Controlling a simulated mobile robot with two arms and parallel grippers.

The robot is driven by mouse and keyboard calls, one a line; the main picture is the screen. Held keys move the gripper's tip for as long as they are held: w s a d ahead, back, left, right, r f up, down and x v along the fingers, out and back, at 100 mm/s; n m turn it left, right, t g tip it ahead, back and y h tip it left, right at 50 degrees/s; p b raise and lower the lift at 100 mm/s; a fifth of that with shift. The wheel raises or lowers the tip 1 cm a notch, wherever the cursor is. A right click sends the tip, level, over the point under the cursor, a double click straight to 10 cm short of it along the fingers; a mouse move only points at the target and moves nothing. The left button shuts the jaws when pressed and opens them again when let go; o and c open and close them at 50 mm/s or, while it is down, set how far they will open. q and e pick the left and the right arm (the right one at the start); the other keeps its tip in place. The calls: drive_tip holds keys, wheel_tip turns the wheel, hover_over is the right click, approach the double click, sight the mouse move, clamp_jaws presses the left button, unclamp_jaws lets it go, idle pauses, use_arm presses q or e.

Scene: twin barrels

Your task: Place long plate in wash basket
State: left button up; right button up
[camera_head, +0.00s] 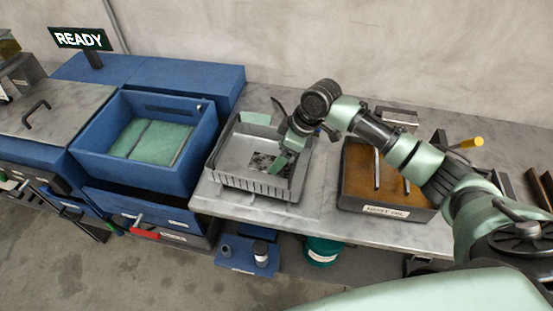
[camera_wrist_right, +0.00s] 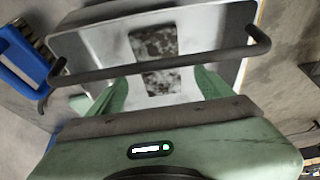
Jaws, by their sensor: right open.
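A dark mottled, long flat plate (camera_head: 262,162) lies inside a grey ribbed basket (camera_head: 245,182) on the metal bench. In the right wrist view the plate (camera_wrist_right: 155,62) shows on the basket's pale floor, behind a dark bar handle (camera_wrist_right: 140,70). My right gripper (camera_head: 283,161) reaches down into the basket from above, beside the plate. Its green fingers (camera_wrist_right: 161,88) are spread, with the plate beyond and between them, and nothing is held. The exact gap between fingertips and plate cannot be told. My left gripper is not in view.
A blue bin (camera_head: 90,163) with a green bottom stands left of the basket. A brown-filled tray (camera_head: 372,200) with rods stands to the right, under my right arm. A READY sign (camera_head: 80,38) stands at the back left. Some bare bench shows before the basket.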

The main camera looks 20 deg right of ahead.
drive_tip(key=b+v, duration=0.1)
drive_tip(key=v, duration=0.7)
